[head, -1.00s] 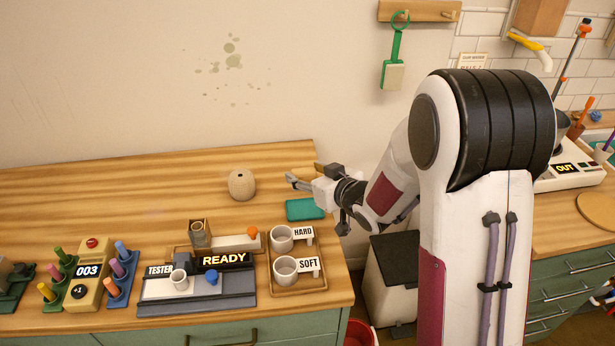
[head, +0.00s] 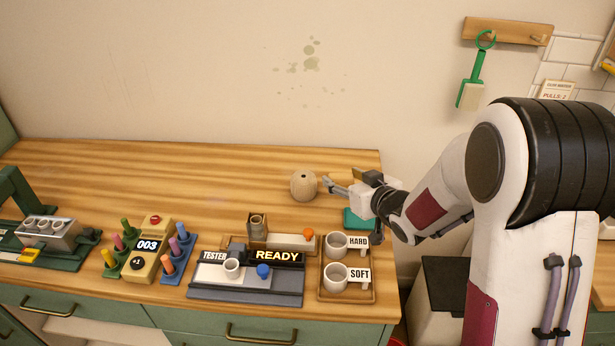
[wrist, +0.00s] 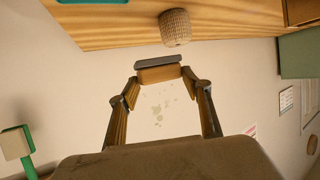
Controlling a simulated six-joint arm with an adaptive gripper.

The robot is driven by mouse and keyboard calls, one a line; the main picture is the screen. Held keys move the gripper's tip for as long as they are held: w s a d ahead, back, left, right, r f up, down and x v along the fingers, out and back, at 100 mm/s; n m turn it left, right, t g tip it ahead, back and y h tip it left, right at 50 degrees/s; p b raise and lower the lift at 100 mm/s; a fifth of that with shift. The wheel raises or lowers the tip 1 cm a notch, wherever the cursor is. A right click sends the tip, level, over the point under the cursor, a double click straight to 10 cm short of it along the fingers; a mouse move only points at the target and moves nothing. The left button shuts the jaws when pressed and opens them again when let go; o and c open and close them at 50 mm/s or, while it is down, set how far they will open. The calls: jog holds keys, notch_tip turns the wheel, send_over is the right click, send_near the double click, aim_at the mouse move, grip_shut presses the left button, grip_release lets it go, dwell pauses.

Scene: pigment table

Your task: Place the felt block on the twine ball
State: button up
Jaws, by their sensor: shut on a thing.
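The twine ball (head: 303,186) is a beige wound ball resting on the wooden table near its back right. It also shows at the top of the wrist view (wrist: 176,27). My gripper (head: 338,186) is just right of the ball in the head view. In the wrist view my gripper (wrist: 160,86) is shut on the felt block (wrist: 158,75), which has a grey layer on a brown body. The block lies crosswise between the fingertips. In the wrist view a narrow gap shows between block and ball; their true distance is hard to judge.
A teal flat piece (head: 357,218) lies below my gripper, partly hidden. A tray (head: 346,298) with two cups marked HARD and SOFT stands in front. The tester (head: 245,288) reading READY is left of it. The table left of the ball is clear.

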jog(key=w+a+r, duration=0.1)
jog(key=a, duration=0.2)
jog(key=w+a+r, duration=0.2)
jog(key=a, duration=0.1)
jog(key=w+a+r, duration=0.1)
jog(key=w+a, duration=0.1)
jog(key=a, duration=0.1)
jog(key=shift+a+r, duration=0.15)
jog(key=shift+a, duration=0.15)
jog(key=w, duration=0.1)
jog(key=w+r, duration=0.1)
jog(key=w+m+h, duration=0.1)
jog(key=shift+w+a+r+t, duration=0.2)
jog(key=shift+a+r+t, duration=0.1)
jog(key=shift+r, duration=0.1)
jog(key=shift+f, duration=0.1)
send_over(305, 180)
jog(key=shift+f, duration=3.05)
jog(key=shift+f, duration=1.85)
jog(key=shift+f, duration=0.1)
